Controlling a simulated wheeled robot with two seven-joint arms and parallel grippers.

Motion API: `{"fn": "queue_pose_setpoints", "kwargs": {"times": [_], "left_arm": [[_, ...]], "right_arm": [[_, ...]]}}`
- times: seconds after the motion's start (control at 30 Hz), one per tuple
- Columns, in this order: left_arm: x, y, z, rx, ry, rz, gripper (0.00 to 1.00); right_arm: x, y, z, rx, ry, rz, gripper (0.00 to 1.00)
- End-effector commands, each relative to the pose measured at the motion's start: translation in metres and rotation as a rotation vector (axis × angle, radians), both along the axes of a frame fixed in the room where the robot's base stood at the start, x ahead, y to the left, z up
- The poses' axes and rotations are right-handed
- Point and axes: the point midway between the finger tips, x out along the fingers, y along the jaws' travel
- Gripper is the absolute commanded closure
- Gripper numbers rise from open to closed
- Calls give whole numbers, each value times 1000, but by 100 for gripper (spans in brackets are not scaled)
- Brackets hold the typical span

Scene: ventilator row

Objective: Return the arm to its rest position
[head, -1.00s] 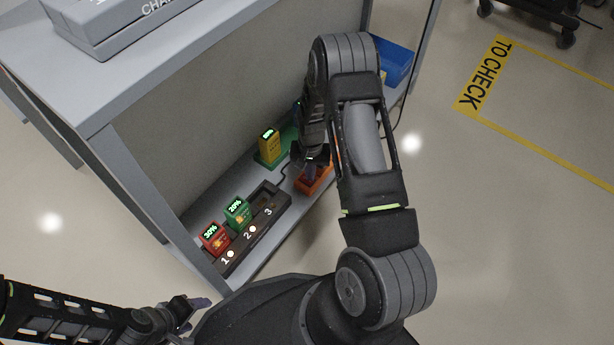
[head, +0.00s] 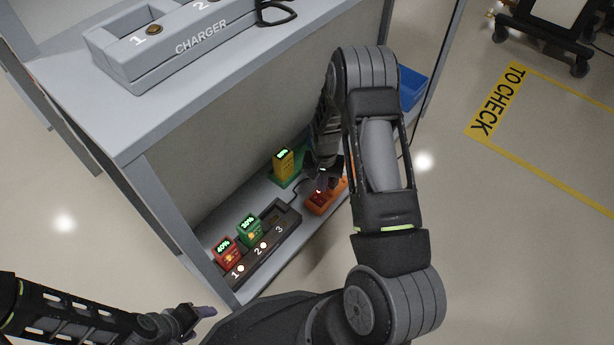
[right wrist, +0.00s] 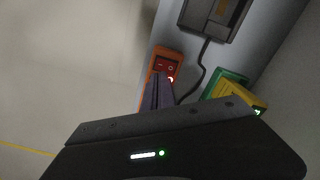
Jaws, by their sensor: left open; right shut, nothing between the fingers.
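My right arm reaches down to the lower shelf of the grey bench. Its right gripper (head: 325,172) is shut and empty, beside and partly in front of an orange base (head: 322,205) with a red top. In the right wrist view the shut fingers (right wrist: 158,92) overlap the near end of the orange unit (right wrist: 163,64), which shows a lit red light; I cannot tell whether they touch it. My left gripper (head: 200,312) is open and empty at the lower left, away from the bench.
On the lower shelf a dark charger (head: 262,247) holds a red battery (head: 226,252) and a green battery (head: 249,229); slot 3 looks empty. A yellow battery (head: 283,163) stands on a green base. A grey charger (head: 180,50) is on the bench top, a blue bin (head: 412,88) behind my arm.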

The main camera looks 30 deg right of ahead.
Motion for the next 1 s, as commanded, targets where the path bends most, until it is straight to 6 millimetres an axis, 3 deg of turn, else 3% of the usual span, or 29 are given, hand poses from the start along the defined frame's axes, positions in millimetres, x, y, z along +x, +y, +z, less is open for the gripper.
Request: {"fn": "queue_pose_setpoints", "kwargs": {"times": [0.27,0.37,0.47,0.57,0.7,0.8,1.0], "left_arm": [[0,0,0,0,0,0,38],[0,0,0,0,1,0,38],[-1,0,0,-1,4,-3,38],[-3,0,0,-1,8,-6,38],[-5,0,1,-3,13,-9,38],[-6,0,2,-4,16,-10,38],[-7,0,2,-5,20,-11,38]], "right_arm": [[1,0,0,-2,-4,10,100],[11,-3,0,-17,-47,44,100],[8,12,-10,-18,-98,107,100],[-7,60,-24,15,-155,203,100],[-45,145,-33,85,-213,339,100],[-79,199,-29,137,-236,421,100],[-148,278,-10,245,-224,529,100]]}}
